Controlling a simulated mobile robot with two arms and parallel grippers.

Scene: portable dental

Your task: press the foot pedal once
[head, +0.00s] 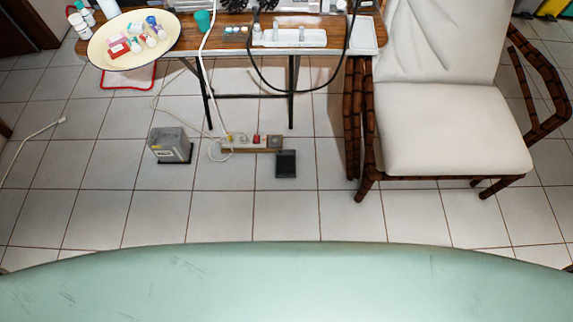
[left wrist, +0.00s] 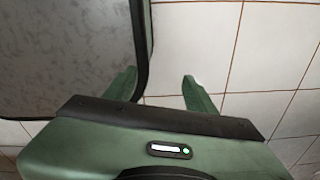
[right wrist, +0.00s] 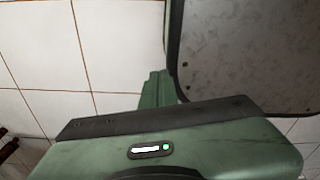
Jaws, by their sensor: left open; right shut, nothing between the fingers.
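The foot pedal (head: 286,164) is a small dark flat block on the tiled floor, in the middle of the head view. It lies just in front of the right end of a power strip. Neither gripper shows in the head view, and the pedal shows in neither wrist view. My left gripper (left wrist: 160,84) is open and empty over floor tiles, with its two green fingers well apart. My right gripper (right wrist: 158,86) is shut with its fingers together and nothing between them, also over tiles.
A power strip (head: 250,143) with plugs and a grey box (head: 170,145) stand near the pedal. Behind is a wooden table (head: 235,46) with thin legs and hanging cables. A white cushioned chair (head: 455,130) stands right. Floor in front of the pedal is clear.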

